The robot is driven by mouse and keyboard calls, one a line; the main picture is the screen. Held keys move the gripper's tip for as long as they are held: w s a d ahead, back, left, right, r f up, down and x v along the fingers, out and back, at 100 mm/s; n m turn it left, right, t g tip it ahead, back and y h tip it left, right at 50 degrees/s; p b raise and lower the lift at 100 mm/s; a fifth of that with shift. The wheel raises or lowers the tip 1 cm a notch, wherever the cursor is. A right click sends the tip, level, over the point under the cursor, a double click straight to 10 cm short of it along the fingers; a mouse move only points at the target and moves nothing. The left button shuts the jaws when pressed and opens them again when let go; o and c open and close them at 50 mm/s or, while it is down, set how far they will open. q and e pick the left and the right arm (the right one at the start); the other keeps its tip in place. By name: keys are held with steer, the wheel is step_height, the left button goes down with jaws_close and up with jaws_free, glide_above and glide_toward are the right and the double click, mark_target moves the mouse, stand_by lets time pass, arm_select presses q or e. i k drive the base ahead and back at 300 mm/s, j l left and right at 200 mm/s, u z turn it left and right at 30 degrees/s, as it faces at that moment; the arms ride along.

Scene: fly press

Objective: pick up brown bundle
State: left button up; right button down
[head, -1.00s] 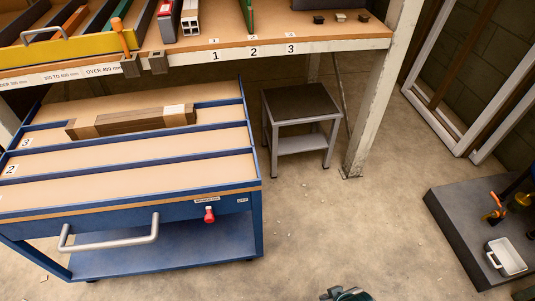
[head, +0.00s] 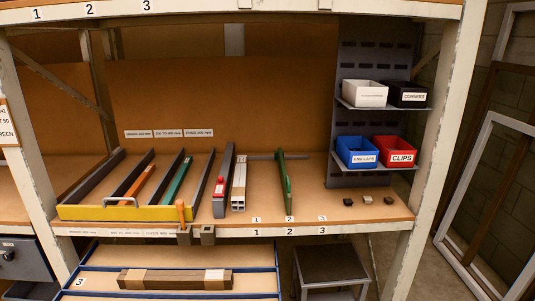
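The brown bundle (head: 160,280) is a stack of long brown bars with pale wraps around it. It lies lengthwise across the blue-edged cart (head: 250,267) at the bottom of the view, near the compartment marked 3. The bundle lies below the front edge of the workbench, and nothing touches it from above. Neither of my grippers shows in this view.
The workbench (head: 290,227) behind the cart carries a yellow-fronted rack (head: 120,212) with bars. An orange-handled tool (head: 181,212) sits at the bench edge. Bins such as the blue bin (head: 357,151) stand on the right. A grey stool (head: 330,270) is right of the cart.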

mark_target(222, 280)
steer(key=i+j+z, duration=0.1)
steer(key=j+z, duration=0.2)
steer(key=j, duration=1.45)
